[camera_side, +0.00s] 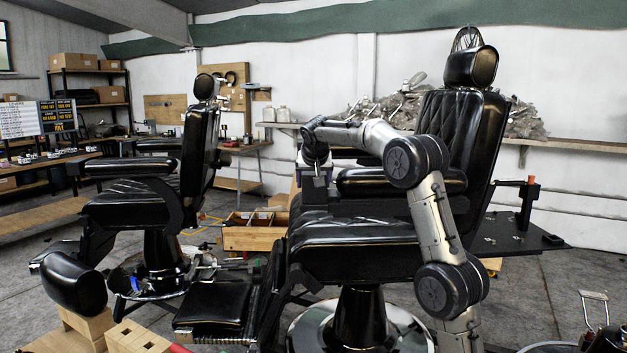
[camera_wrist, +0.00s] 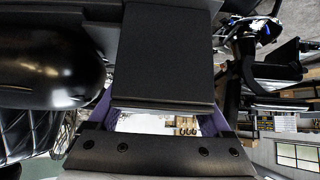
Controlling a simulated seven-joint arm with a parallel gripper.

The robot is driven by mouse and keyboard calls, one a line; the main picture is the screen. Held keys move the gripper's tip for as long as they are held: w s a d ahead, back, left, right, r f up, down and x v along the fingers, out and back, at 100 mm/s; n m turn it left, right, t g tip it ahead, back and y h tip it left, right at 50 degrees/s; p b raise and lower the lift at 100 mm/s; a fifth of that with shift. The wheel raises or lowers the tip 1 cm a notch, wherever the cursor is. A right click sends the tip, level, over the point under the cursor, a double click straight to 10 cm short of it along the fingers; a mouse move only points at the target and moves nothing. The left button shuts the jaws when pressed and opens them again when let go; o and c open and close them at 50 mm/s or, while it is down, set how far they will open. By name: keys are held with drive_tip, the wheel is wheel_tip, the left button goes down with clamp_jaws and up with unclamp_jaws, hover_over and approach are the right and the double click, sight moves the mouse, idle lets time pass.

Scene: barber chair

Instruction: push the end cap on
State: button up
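The nearer barber chair's armrest (camera_side: 400,180) is a long black padded bar, and its glossy rounded front end shows at the left of the wrist view (camera_wrist: 55,70). My gripper (camera_side: 313,172) is at the front of this armrest. In the wrist view, a matte black block (camera_wrist: 170,50), which appears to be the end cap, sits between my two purple fingers, which close on its sides. In the side view the dark block (camera_side: 315,190) hangs below my wrist. The block looks beside the armrest end; whether they touch cannot be told.
The black seat (camera_side: 350,245) lies below the gripper and the quilted backrest (camera_side: 462,135) rises behind the arm. A second barber chair (camera_side: 135,205) stands to the left. A black side shelf (camera_side: 520,237) with an orange-topped post is at the right.

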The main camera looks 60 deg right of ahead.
drive_tip(key=shift+o, duration=1)
drive_tip(key=v, duration=1.4)
drive_tip(key=shift+w, duration=0.1)
drive_tip(key=s+a+n+t+y, duration=0.15)
drive_tip(key=s+a, duration=0.25)
drive_tip(key=a, duration=0.4)
drive_tip(key=s+a+n+t+y, duration=0.15)
drive_tip(key=s+a, duration=0.25)
drive_tip(key=a, duration=0.4)
drive_tip(key=s+a+f+n+y, duration=0.1)
drive_tip(key=s+a+f+n, duration=0.2)
drive_tip(key=f, duration=0.4)
drive_tip(key=s+a+f+n+g+y, duration=0.1)
drive_tip(key=s+a+f+n+y, duration=0.1)
drive_tip(key=s+a+f, duration=0.3)
drive_tip(key=s+a+f+n+g+y, duration=0.1)
drive_tip(key=s+a+f+n, duration=0.3)
drive_tip(key=s+f, duration=0.4)
wheel_tip(320, 180, down, 2)
drive_tip(key=shift+a+f+y, duration=0.25)
drive_tip(key=shift+a+y, duration=0.15)
drive_tip(key=shift+a, duration=0.15)
